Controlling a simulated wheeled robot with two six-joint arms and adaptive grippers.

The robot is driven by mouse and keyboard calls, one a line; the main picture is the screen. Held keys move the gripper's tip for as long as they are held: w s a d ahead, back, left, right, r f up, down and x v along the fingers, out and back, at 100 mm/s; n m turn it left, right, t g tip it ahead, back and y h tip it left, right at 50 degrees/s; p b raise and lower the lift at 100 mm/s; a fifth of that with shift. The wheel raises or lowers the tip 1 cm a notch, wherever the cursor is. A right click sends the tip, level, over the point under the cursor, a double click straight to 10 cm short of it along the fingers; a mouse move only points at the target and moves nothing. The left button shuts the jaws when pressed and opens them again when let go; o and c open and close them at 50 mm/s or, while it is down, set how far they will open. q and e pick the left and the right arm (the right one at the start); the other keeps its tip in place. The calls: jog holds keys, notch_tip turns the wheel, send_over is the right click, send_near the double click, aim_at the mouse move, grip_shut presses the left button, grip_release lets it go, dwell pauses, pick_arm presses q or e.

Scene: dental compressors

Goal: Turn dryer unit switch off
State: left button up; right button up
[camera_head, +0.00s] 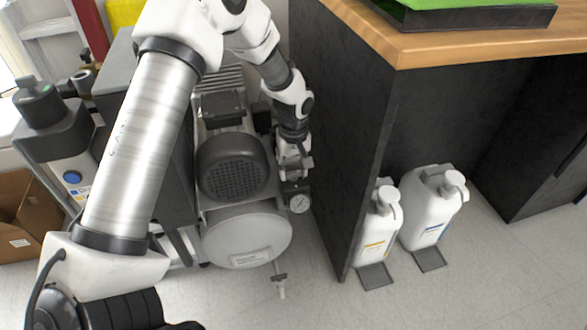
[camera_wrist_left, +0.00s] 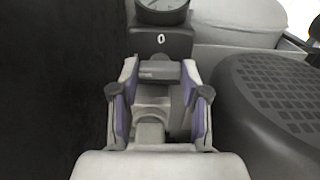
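The compressor unit (camera_head: 245,238) stands on the floor beside the dark cabinet side. My left gripper (camera_head: 294,170) reaches down between its motor and the cabinet, just above a round gauge (camera_head: 300,203). In the left wrist view, a black switch box (camera_wrist_left: 161,44) marked "0" sits below the gauge (camera_wrist_left: 162,8). My right gripper is not in view.
The black motor cover (camera_head: 232,167) is close beside the left gripper, and the black cabinet panel (camera_head: 345,130) is on its other side. Two white bottles (camera_head: 376,230) (camera_head: 428,210) stand on the floor at right. A wooden worktop (camera_head: 440,45) overhangs above. Open floor lies in front.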

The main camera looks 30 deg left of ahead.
pick_arm(q)
jog(key=shift+r+m+p, duration=0.2)
jog(key=shift+m+p, duration=0.1)
jog(key=shift+p, duration=0.55)
jog(key=m+p, duration=0.5)
jog(key=p, duration=0.2)
jog(key=shift+s+p, duration=0.1)
jog(key=shift+p, duration=0.3)
jog(key=shift+m+p, duration=0.35)
jog(key=shift+m, duration=0.35)
jog(key=shift+m+p, duration=0.65)
jog(key=shift+m, duration=0.25)
jog(key=m+p, duration=0.1)
jog(key=m, duration=0.1)
jog(key=shift+f+m, duration=0.15)
jog(key=shift+m, duration=0.15)
jog(key=m, duration=0.2)
jog(key=shift+m+p, duration=0.4)
jog(key=shift+f+m, duration=0.1)
jog(key=shift+m, duration=1.7)
